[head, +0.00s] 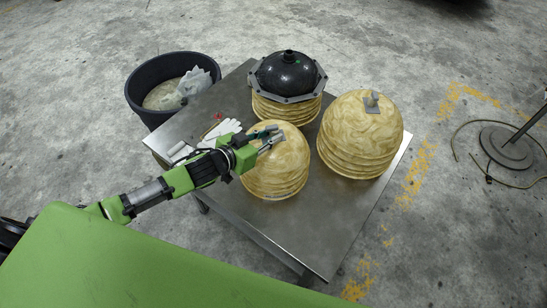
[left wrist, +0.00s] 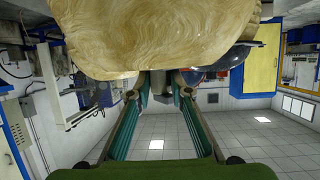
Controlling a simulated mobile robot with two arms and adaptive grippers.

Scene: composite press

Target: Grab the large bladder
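Three rounded pieces stand on the metal table (head: 330,245). The largest-looking tan marbled bladder (head: 362,135), with a small grey fitting on top, is at the right. A smaller tan marbled bladder (head: 275,165) is in front. A black dome in an octagonal frame (head: 288,75) sits on a tan ribbed stack at the back. My left gripper (head: 277,138) is over the top of the front bladder, its fingers apart with nothing seen between them. In the left wrist view, a tan marbled surface (left wrist: 160,35) fills the top, beyond the fingertips (left wrist: 162,84). Contact cannot be told. My right gripper is out of view.
White gloves (head: 222,130) and a white roll (head: 180,150) lie at the table's left side. A dark round bin (head: 135,95) with pale cloth stands on the floor beyond the left edge. A round stand base (head: 505,147) with a cable is on the floor at right.

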